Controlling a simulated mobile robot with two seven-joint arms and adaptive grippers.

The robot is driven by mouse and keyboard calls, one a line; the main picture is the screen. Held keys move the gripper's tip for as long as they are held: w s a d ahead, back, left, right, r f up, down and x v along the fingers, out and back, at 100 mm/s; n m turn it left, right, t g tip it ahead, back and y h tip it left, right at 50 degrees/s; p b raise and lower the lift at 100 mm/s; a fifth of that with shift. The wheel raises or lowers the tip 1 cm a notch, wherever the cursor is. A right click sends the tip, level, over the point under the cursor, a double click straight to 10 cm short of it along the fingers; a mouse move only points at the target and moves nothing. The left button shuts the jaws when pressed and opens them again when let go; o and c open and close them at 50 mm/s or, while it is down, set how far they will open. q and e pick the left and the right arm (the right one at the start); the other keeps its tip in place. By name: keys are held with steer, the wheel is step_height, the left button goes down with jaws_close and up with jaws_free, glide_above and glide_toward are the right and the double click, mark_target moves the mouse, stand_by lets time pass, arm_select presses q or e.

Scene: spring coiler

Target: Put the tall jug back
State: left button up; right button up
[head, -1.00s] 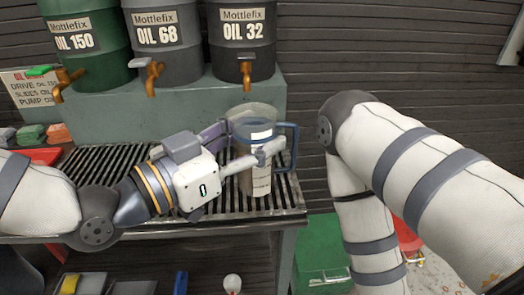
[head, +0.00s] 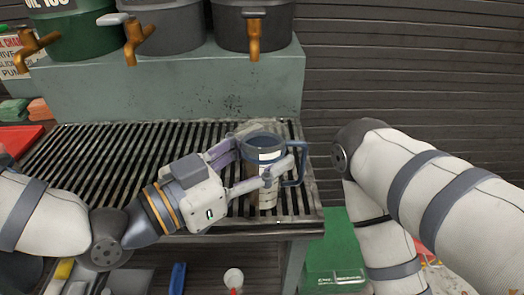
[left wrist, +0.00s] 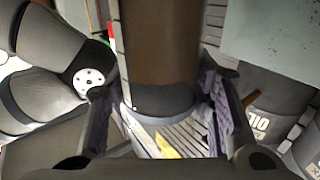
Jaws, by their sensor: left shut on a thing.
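I cannot tell whether the base touches the slats. A pale translucent shape shows behind the rim. My right gripper is outside the frame.
Oil drums with brass taps (head: 254,38) stand on a grey-green block (head: 180,92) behind the rack. The slats left of the jug are mostly clear. A green box (head: 335,245) is below right, near my right arm. A white cup-like item (head: 233,279) is below the front edge.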

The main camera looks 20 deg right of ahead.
arm_select(q)
steer(key=o, duration=1.3)
steer(key=shift+f, duration=0.1)
steer(key=shift+o, duration=1.1)
steer(key=shift+r, duration=0.25)
steer(key=v, duration=1.2)
